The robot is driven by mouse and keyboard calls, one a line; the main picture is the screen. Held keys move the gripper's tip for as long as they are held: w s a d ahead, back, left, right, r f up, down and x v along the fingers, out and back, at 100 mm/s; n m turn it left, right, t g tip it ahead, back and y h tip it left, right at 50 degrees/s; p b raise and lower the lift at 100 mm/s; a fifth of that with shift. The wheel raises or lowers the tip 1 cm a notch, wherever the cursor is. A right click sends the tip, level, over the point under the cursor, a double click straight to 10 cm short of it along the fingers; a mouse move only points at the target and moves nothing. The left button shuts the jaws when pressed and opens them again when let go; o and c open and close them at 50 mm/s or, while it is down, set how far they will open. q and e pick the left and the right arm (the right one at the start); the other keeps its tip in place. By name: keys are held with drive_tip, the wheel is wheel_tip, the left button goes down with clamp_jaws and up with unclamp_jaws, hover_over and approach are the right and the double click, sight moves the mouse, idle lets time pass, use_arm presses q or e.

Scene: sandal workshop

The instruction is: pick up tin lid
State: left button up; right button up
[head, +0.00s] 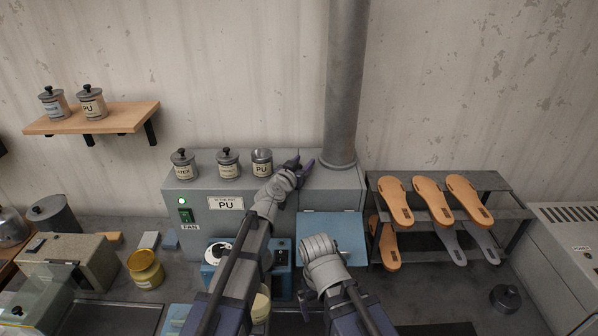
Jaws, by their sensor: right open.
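A round dark grey tin lid with a knob (505,297) lies on the bench at the right, in front of the shoe rack. The PU tin (262,163) on the grey cabinet shows no knob on top, unlike the two tins beside it. My left gripper (304,163) is over the cabinet top, just right of the PU tin.
Two lidded tins (228,163) stand left on the cabinet (300,190). A vertical pipe (345,80) rises right of my left gripper. A rack (383,250) holds several sandal soles. A yellow tin (146,270) stands at the left. Bench around the lid is mostly clear.

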use_arm(q)
clamp_jaws()
idle(0.5)
wheel_tip(320, 180, up, 10)
drive_tip(key=p, duration=1)
drive_tip(key=shift+h, duration=0.3)
drive_tip(key=a+r+p, duration=0.1)
drive_tip(key=a, duration=0.2)
drive_tip(key=a+r+p, duration=0.2)
drive_tip(key=a, duration=0.2)
drive_tip(key=a+r+p, duration=0.1)
drive_tip(key=a, duration=0.2)
drive_tip(key=shift+s+a+r, duration=0.15)
drive_tip(key=shift+s+a, duration=0.2)
